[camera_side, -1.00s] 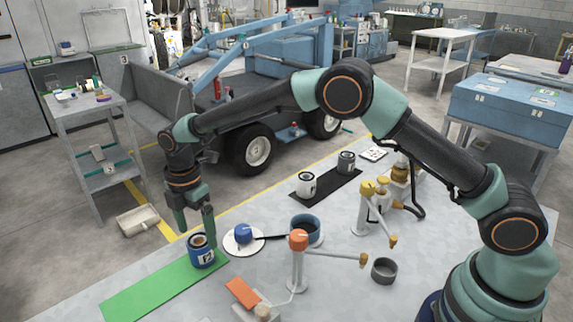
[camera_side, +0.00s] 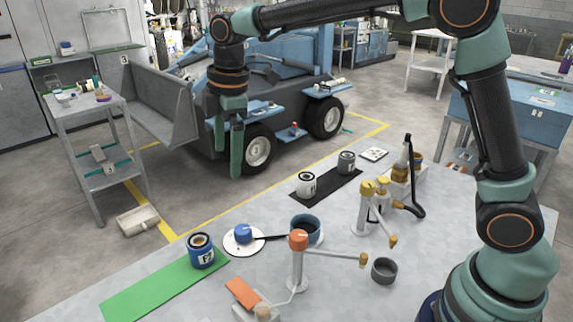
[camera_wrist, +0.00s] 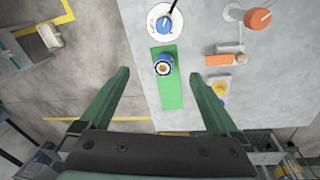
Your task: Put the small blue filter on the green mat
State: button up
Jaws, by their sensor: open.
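The small blue filter (camera_side: 201,252) stands upright on the far right end of the green mat (camera_side: 158,287) in the side view. It has a white label and a dark ring with a tan centre on top. In the wrist view the filter (camera_wrist: 163,66) sits on the upper part of the green mat (camera_wrist: 173,94). My gripper (camera_side: 229,160) is open and empty, raised well above the table and apart from the filter. In the wrist view its two fingers (camera_wrist: 162,80) are spread wide with nothing between them.
A white disc with a blue knob (camera_side: 243,234) lies just right of the filter. An orange-topped post (camera_side: 298,265) and a blue-rimmed pot (camera_side: 306,229) stand nearby. A white can (camera_side: 306,184) and a grey can (camera_side: 346,162) stand on a black mat (camera_side: 327,188).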

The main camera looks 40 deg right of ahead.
jog(key=s+d+r+m+t, duration=0.2)
jog(key=s+d+r+m, duration=0.2)
jog(key=s+d+m, duration=0.35)
jog(key=s+d+f+m+t, duration=0.2)
jog(key=s+d+f+m, duration=0.1)
jog(key=s+d+m, duration=0.4)
jog(key=s, duration=0.3)
jog(key=shift+s, duration=0.15)
jog(key=shift+m, duration=0.25)
